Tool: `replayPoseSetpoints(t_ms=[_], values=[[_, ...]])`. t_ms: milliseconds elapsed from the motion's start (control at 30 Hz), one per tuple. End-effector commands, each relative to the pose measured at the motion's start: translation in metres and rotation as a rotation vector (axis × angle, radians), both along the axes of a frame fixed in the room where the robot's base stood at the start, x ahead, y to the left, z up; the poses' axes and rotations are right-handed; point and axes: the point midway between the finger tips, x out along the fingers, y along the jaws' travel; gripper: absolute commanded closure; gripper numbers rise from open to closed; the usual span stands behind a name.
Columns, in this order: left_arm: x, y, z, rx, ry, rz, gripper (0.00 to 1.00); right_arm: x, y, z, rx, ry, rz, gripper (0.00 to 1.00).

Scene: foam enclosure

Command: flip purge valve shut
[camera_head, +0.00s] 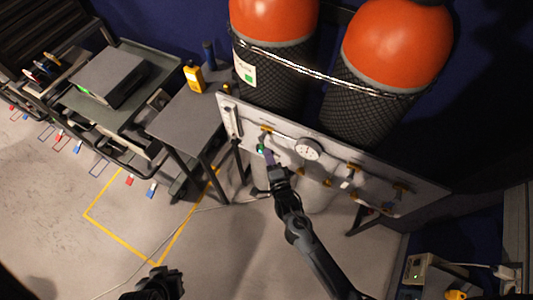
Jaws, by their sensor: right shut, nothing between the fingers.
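A pale panel (240,128) with pipework stands in front of two gas cylinders. Several small valves sit on it; I cannot tell which is the purge valve. One, at the left of the pipework, shows a green part (261,149) and a purple-blue piece (269,157). My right gripper (274,168) is shut and empty, just below this piece; whether they touch is unclear. Valves with white and yellow parts (350,176) are farther right on the panel. My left gripper (158,287) is dark at the bottom edge, far from the panel; its jaws are unclear.
A round gauge (308,149) is right of my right gripper. Orange-topped cylinders (398,40) stand behind the panel, with a chain (300,69) across them. A grey table (185,121) and a cart (150,67) stand left. Floor inside the yellow lines (130,215) is mostly clear.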

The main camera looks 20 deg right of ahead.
Motion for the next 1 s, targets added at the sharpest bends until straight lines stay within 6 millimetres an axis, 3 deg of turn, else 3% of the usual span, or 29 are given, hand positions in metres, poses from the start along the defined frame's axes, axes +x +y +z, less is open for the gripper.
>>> replayPoseSetpoints(t_ms=[733, 1000], values=[[0.0, 0.003, -0.003, 0.013, -0.002, -0.009, 1.0, 0.0, -0.006, -0.003, -0.005, 0.005, -0.015, 1.0], [0.001, 0.002, 0.009, 0.01, -0.003, -0.006, 1.0, -0.01, -0.013, -0.001, -0.004, 0.007, -0.009, 1.0]])
